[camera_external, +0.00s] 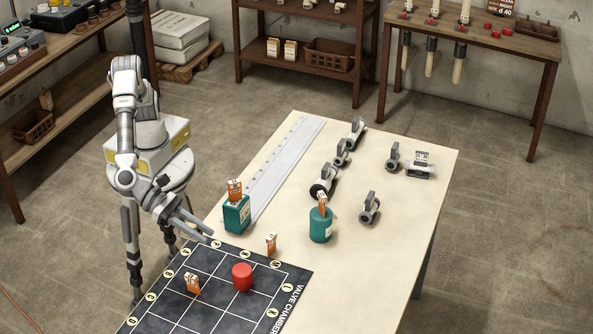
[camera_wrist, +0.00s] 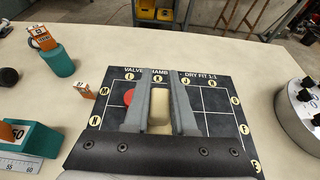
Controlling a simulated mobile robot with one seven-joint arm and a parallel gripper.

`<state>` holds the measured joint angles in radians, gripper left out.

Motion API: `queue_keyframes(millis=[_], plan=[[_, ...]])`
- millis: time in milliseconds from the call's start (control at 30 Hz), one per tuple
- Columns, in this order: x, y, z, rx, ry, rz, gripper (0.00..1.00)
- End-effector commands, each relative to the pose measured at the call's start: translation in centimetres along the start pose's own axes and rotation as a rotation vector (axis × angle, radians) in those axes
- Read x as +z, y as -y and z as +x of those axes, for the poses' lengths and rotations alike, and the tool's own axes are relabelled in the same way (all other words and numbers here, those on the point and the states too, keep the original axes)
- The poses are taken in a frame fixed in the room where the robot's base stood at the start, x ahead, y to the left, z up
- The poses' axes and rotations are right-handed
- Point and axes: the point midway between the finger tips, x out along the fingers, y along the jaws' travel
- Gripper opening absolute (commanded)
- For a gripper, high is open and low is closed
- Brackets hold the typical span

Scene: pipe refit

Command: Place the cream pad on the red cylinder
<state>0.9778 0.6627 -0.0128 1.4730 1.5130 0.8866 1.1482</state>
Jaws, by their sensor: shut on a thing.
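The cream pad (camera_wrist: 159,112) shows in the wrist view between the two grey fingers of my gripper (camera_wrist: 160,80), which is shut on it. In the external view my gripper (camera_external: 200,228) is over the far left edge of the black mat, and I cannot make out the pad there. The red cylinder (camera_external: 242,277) stands upright on the mat, to the right of and nearer the camera than my gripper. In the wrist view the red cylinder (camera_wrist: 129,97) is left of the pad, partly hidden by the left finger. My gripper and the cylinder are apart.
The black gridded mat (camera_external: 213,306) also bears an orange-and-white card (camera_external: 192,283); another card (camera_external: 271,243) stands near its edge. A teal block (camera_external: 237,215) and a teal canister (camera_external: 320,226), each with a card, stand beyond. Grey fittings (camera_external: 370,207) occupy the table's far part.

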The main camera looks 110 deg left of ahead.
Motion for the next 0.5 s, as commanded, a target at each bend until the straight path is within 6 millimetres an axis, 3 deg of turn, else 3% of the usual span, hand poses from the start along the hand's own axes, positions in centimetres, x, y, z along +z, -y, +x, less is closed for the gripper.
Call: queue_keyframes(millis=[233,500], plan=[[-2.1,-0.7,2.3,0.004,0.0,0.0,0.0],[-3.5,-3.5,8.7,0.006,-0.001,-0.001,0.0]])
